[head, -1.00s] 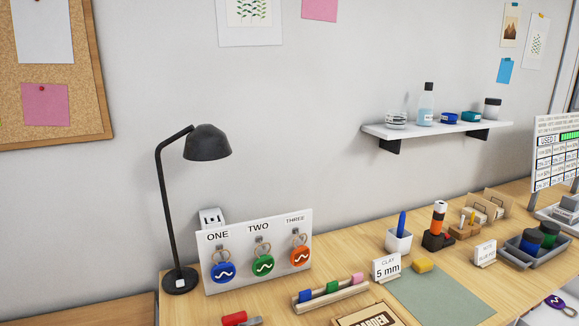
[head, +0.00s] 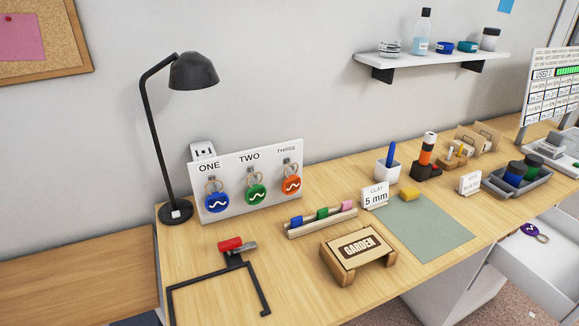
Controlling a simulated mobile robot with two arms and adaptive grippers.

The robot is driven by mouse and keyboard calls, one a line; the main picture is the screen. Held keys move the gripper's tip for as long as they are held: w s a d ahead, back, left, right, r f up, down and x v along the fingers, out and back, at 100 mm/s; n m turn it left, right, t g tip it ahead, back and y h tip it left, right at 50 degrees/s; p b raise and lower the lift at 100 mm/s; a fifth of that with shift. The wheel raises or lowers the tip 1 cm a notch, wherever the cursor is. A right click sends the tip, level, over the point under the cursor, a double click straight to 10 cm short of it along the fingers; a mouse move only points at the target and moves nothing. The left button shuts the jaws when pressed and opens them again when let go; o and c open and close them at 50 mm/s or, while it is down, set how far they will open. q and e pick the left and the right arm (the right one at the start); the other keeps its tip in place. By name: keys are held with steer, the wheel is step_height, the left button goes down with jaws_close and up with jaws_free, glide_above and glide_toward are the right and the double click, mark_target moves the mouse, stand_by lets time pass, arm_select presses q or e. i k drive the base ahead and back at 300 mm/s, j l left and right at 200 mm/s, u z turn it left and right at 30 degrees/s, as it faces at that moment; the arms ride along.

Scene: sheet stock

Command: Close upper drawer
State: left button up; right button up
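A white drawer unit shows under the right end of the desk in the head view. A white drawer (head: 545,258) there stands pulled out past the desk's front edge. A purple tag with a ring (head: 531,231) lies in it. The drawer's front and right part are cut off by the picture's edge, so I cannot tell how far out it is. Neither of my grippers is in view.
The wooden desk (head: 330,215) carries a black lamp (head: 193,72), a key board (head: 250,185), a GARDEN stand (head: 355,248), a green mat (head: 432,228) and a grey tray (head: 520,182). Carpeted floor (head: 505,308) shows below the drawer.

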mark_target(548, 273)
steer(key=k+l, duration=0.1)
steer(key=k, duration=0.2)
steer(key=k+z, duration=0.15)
steer(key=z, duration=0.2)
steer(key=k+l+z, duration=0.15)
steer(key=z, duration=0.2)
steer(key=k+l+z, duration=0.1)
steer(key=z, duration=0.95)
steer(key=i+j+u, duration=0.15)
steer(key=i, duration=0.35)
steer(key=i+j+u, duration=0.15)
steer(key=i, duration=0.3)
